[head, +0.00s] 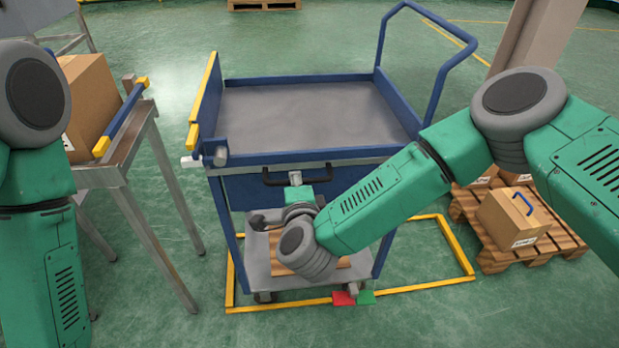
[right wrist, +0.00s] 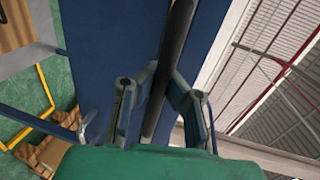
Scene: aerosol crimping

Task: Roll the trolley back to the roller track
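The blue trolley (head: 316,162) stands in the middle of the head view. Its grey top tray (head: 300,115) is empty. A black handle (head: 268,178) runs across its near side, and it also shows in the right wrist view (right wrist: 178,45). My right gripper (right wrist: 162,76) has its fingers on both sides of this handle, tips close against it. In the head view my right forearm covers part of the trolley's front. A metal-legged stand (head: 118,165), possibly the roller track, is at the left with a gap to the trolley; no rollers show. My left gripper is out of view.
A carton (head: 88,100) sits on the stand behind a blue bar with yellow ends (head: 122,120). Yellow floor lines (head: 425,286) surround the trolley's base, with red (head: 343,298) and green (head: 366,297) patches in front. A wooden pallet (head: 495,255) with cartons stands at the right.

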